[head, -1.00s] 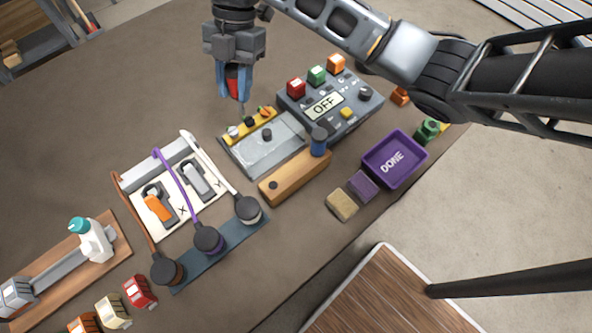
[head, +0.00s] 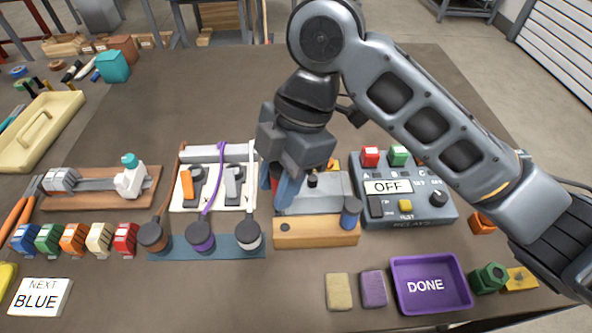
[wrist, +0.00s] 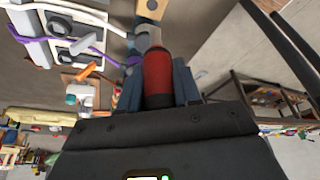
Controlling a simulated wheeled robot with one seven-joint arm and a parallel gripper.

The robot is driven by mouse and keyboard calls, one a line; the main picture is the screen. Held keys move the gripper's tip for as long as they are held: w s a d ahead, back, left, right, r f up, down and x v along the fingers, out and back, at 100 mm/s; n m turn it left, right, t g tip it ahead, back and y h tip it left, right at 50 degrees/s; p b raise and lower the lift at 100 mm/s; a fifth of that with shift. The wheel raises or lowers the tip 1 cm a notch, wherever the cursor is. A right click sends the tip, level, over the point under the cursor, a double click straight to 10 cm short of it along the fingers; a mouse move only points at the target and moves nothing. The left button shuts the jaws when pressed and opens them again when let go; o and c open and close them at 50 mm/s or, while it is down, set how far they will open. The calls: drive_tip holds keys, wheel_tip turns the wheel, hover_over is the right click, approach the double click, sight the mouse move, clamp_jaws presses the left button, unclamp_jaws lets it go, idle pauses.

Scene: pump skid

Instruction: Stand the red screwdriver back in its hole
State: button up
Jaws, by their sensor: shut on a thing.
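The red screwdriver (wrist: 157,72) is in my gripper, its red handle between the blue fingers in the wrist view. My gripper (head: 284,190) is shut on it, and only a sliver of red (head: 275,171) shows in the head view. The wooden block (head: 318,236) has a dark open hole (head: 285,227) on its left and a blue-handled tool (head: 351,212) standing at its right end. In the head view my gripper appears just behind the block's left end. The screwdriver's tip is hidden there, so I cannot tell its height over the hole.
A grey plate (head: 330,190) lies behind the block, partly covered by my gripper. The control box reading OFF (head: 405,205) stands to the right. Cables and plugs (head: 201,237) are close on the left. A purple tray (head: 432,285) and two small blocks sit in front.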

drive_tip(key=shift+w+f+b, duration=0.1)
drive_tip(key=shift+f+b, duration=1.7)
drive_tip(key=shift+f, duration=0.6)
drive_tip(key=shift+f+b, duration=1.8)
drive_tip(key=shift+f, duration=0.8)
drive_tip(key=o, duration=1.2)
drive_tip(key=shift+c, duration=0.2)
drive_tip(key=shift+r, duration=0.1)
drive_tip(key=v, duration=0.7)
drive_tip(key=shift+r, duration=0.3)
drive_tip(key=shift+d, duration=0.15)
